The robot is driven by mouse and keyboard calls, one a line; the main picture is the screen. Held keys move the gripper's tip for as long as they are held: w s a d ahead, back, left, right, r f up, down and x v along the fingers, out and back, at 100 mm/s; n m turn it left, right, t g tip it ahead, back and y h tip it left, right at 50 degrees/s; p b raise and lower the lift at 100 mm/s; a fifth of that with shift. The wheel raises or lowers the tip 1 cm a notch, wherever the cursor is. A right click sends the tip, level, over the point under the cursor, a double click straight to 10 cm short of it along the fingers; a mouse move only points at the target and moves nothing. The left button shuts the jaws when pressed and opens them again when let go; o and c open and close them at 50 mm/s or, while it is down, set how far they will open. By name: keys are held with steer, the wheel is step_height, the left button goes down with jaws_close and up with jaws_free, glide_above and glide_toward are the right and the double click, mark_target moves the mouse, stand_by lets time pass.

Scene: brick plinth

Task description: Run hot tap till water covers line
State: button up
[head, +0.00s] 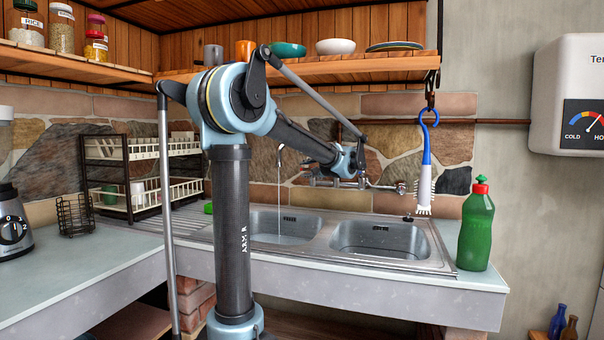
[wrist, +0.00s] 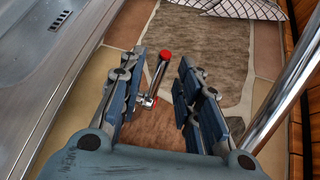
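A thin stream of water (head: 279,205) falls from the spout (head: 281,153) into the left basin (head: 262,222) of the metal sink. Some water seems to lie in that basin, but no line can be made out. In the wrist view, a chrome tap lever with a red end (wrist: 156,76) lies between the two fingers of my gripper (wrist: 163,62). The fingers are open, with a gap on both sides of the lever. In the head view my gripper (head: 351,162) is above the tap pipework at the back wall, partly hidden by my arm.
The right basin (head: 380,240) looks empty. A blue and white brush (head: 425,175) hangs from a hook. A green bottle (head: 476,230) stands right of the sink. A dish rack (head: 140,175) stands left. A shelf (head: 330,70) with crockery runs above; a heater (head: 575,95) hangs right.

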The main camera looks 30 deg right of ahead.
mark_target(305, 169)
steer(key=shift+x, duration=1.7)
steer(key=shift+c, duration=0.5)
jaws_close()
